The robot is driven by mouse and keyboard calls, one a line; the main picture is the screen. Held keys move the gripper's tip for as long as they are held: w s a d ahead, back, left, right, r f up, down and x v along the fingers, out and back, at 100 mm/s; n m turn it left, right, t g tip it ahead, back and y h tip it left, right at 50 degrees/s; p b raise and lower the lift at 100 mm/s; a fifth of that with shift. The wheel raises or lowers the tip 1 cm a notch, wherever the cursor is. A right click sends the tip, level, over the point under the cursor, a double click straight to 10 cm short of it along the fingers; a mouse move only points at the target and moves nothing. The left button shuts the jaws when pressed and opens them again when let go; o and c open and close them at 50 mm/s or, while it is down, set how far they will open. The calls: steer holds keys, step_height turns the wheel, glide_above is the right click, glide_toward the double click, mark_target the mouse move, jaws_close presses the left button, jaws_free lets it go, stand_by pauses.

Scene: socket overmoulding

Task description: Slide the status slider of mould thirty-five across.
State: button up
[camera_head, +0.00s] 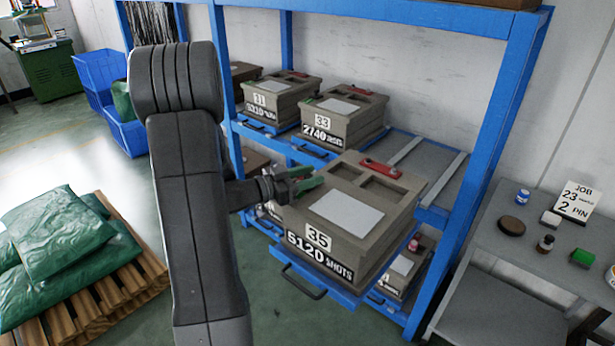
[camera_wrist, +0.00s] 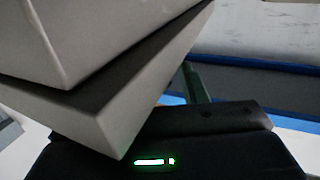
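Mould thirty-five (camera_head: 352,215) is a grey-brown block with a "35" plate and "5120 SHOTS" on its front. It sits on a pulled-out blue tray. Its red slider piece (camera_head: 380,167) lies along the back edge of the top, beside recessed pockets and a pale blank plate (camera_head: 346,210).
Moulds 31 (camera_head: 275,101) and 33 (camera_head: 343,116) stand on the blue rack (camera_head: 462,120) behind, with more moulds below. A grey side table (camera_head: 530,245) with small items and a job card is at right. Green sacks (camera_head: 62,240) lie on a pallet at left.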

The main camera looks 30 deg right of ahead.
steer(key=shift+a, duration=0.15)
steer(key=a+b, duration=0.2)
steer(key=a, duration=1.1)
steer(key=shift+a, duration=0.25)
steer(key=d+p, duration=0.1)
steer(key=d, duration=1.2)
steer(key=shift+s+f+p, duration=0.1)
steer(key=shift+s+p, duration=0.05)
steer(key=shift+p, duration=0.25)
steer(key=shift+s+a, duration=0.2)
steer(key=shift+a, duration=0.3)
